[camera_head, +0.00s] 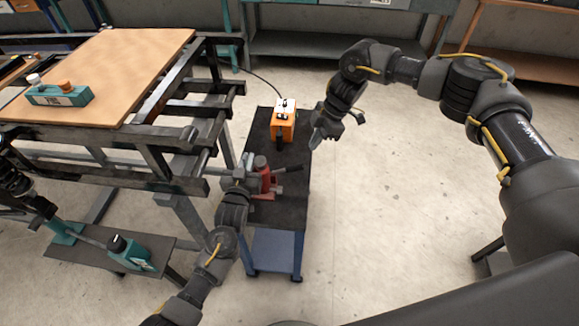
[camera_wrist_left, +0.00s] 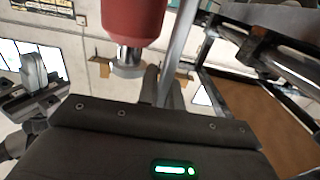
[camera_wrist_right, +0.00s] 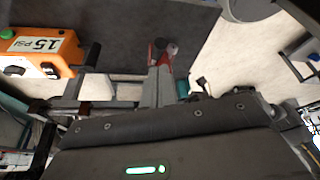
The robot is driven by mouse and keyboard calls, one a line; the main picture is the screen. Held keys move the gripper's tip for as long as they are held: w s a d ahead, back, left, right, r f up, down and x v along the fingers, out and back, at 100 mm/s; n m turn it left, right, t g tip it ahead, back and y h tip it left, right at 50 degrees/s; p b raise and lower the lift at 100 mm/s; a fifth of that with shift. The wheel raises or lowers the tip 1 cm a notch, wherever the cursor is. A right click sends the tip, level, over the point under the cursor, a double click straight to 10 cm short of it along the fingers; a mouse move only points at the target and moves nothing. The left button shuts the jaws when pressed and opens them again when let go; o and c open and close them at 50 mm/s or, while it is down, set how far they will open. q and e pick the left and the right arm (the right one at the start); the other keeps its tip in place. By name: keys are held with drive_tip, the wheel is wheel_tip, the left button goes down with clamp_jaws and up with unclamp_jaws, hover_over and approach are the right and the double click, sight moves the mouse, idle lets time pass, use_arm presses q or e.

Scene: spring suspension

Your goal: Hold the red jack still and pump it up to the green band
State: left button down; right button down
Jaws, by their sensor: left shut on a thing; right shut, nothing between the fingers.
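The red jack (camera_head: 265,181) stands on the dark top of a blue cart. It also shows in the left wrist view as a red cylinder (camera_wrist_left: 135,18) with a silver end. Its dark lever (camera_head: 289,168) sticks out to the right. My left gripper (camera_head: 246,176) is at the jack's left side, shut on part of it; in the left wrist view a silver rod rises by its fingers. My right gripper (camera_head: 318,138) is shut and empty above the cart's right edge, apart from the lever. Red shows beyond its fingers (camera_wrist_right: 158,85) in the right wrist view. I cannot make out a green band.
An orange box (camera_head: 283,124) stands on the cart top (camera_head: 262,128) behind the jack; its display shows in the right wrist view (camera_wrist_right: 45,45). A dark metal frame (camera_head: 180,160) with a wooden board (camera_head: 130,60) stands close to the left. The floor right of the cart is clear.

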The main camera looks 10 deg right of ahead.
drive_tip(key=shift+a+f+h, duration=0.2)
drive_tip(key=shift+a+h, duration=0.3)
drive_tip(key=shift+a, duration=0.7)
drive_tip(key=shift+a+f+m, duration=0.1)
drive_tip(key=shift+f+m, duration=0.2)
drive_tip(key=shift+f, duration=0.05)
drive_tip(key=shift+w+m+h, duration=0.1)
drive_tip(key=shift+m+h, duration=0.2)
drive_tip(key=shift+d, duration=0.35)
drive_tip(key=shift+a+f, duration=0.1)
